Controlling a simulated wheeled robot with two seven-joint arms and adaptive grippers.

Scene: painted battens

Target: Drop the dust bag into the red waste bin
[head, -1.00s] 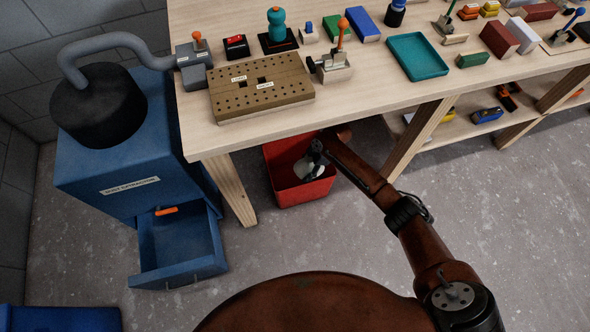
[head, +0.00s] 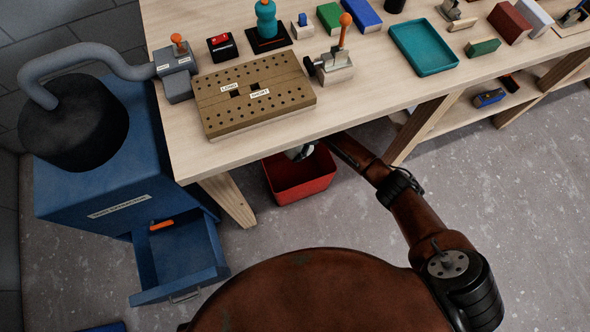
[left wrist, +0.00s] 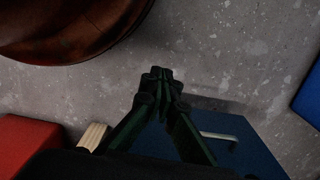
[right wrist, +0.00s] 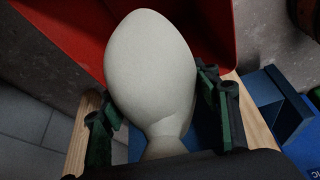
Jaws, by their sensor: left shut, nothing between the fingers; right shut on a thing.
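The dust bag is pale and rounded, and fills the middle of the right wrist view (right wrist: 150,65). My right gripper (right wrist: 158,105) is shut on its narrow neck, one finger on each side. In the head view a small part of the bag (head: 298,153) shows below the table edge, at the far side of the bin opening; the table hides the rest. The red waste bin (head: 308,188) stands on the floor under the table edge. Its red walls (right wrist: 222,25) lie behind the bag in the right wrist view. My left gripper (left wrist: 160,75) is shut and empty above the floor.
The wooden table (head: 190,150) overhangs the bin, with a table leg (head: 228,200) to its left. A blue dust extractor (head: 95,185) stands at the left with its drawer (head: 180,262) pulled out. Grey floor is free right of the bin.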

